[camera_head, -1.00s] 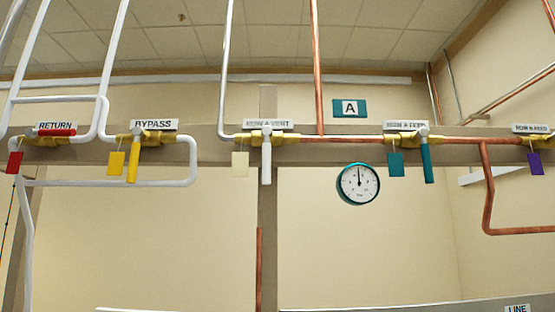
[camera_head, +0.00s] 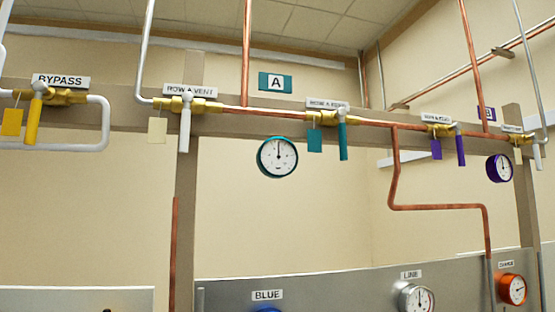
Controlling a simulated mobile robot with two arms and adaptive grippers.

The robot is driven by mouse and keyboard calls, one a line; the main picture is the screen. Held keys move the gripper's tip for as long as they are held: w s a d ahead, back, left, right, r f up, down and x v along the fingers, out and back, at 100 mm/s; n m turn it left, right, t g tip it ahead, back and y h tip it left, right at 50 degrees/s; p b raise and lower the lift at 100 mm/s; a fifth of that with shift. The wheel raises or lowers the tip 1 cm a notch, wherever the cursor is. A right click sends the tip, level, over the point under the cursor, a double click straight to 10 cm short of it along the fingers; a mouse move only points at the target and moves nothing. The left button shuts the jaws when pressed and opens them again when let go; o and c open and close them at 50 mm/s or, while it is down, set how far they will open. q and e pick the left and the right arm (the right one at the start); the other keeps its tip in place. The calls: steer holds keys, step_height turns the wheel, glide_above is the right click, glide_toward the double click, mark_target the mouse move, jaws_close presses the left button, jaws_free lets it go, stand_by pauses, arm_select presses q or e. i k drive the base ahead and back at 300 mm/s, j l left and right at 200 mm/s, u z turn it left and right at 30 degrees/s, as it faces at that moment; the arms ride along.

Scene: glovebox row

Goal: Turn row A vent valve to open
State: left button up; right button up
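The row A vent valve (camera_head: 187,104) is a brass valve on the horizontal pipe, under a white label reading "ROW A VENT" (camera_head: 190,90). Its white lever (camera_head: 185,130) hangs straight down, across the pipe. A cream tag (camera_head: 157,130) hangs to the left of the lever. A teal "A" sign (camera_head: 275,82) is mounted to the right, above the pipe. Neither of my grippers shows in the head view.
To the left is the bypass valve with a yellow lever (camera_head: 33,122). To the right are a teal gauge (camera_head: 277,157), a teal lever (camera_head: 343,141) and a purple lever (camera_head: 460,150). A grey panel (camera_head: 350,290) with labels and gauges stands below.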

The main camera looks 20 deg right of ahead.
mark_target(186, 98)
steer(key=k+j+z, duration=0.1)
steer(key=j+z, duration=0.3)
steer(key=k+j+z, duration=0.15)
steer(key=j+z, duration=0.25)
steer(key=k+j+z, duration=0.2)
steer(key=z, duration=0.2)
steer(key=j, duration=0.1)
